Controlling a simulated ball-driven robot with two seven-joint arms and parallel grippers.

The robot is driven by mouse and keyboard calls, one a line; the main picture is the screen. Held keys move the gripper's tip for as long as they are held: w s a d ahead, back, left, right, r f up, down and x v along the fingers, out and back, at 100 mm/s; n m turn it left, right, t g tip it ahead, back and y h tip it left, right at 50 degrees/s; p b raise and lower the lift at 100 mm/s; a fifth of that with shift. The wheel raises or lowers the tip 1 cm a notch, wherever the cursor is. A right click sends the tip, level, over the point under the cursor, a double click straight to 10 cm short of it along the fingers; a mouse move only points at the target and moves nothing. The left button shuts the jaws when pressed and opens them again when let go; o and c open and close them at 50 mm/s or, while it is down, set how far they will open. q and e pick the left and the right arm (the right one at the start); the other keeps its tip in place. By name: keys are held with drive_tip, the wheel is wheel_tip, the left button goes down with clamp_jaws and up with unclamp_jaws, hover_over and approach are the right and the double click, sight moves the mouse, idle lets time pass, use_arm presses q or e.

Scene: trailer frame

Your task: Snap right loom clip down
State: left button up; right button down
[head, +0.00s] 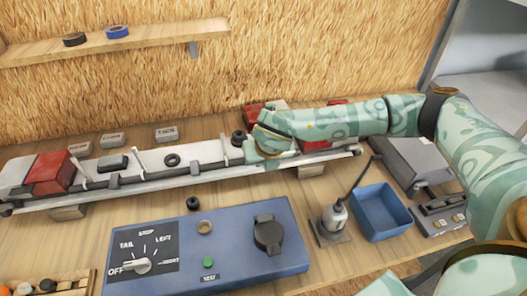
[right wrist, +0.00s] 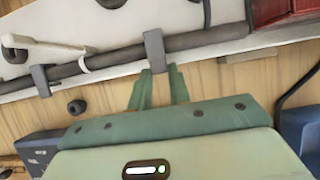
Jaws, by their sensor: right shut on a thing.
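The right loom clip (right wrist: 154,50) is a grey bracket over the dark wiring loom (right wrist: 110,60) on the pale trailer frame rail. My right gripper (right wrist: 160,74) is shut on the clip's lower end, with its green fingers coming from below. In the head view my right gripper (head: 258,158) is at the rail and hides this clip. Whether the clip is fully seated cannot be told. Another grey clip (head: 195,168) sits on the loom further left, and it also shows in the right wrist view (right wrist: 40,80). My left gripper is not in view.
A red lamp (head: 50,173) is on the rail's left end. White ties (head: 226,153) stand along the loom. A blue test box (head: 215,250), a soldering iron stand (head: 332,222) and a blue bin (head: 382,211) stand in front. A shelf (head: 150,37) with tape rolls hangs behind.

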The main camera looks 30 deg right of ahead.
drive_tip(key=shift+f, duration=0.15)
drive_tip(key=c, duration=1.3)
unclamp_jaws()
drive_tip(key=p+v, duration=0.2)
drive_tip(key=v, duration=1.4)
drive_tip(key=shift+s, duration=0.45)
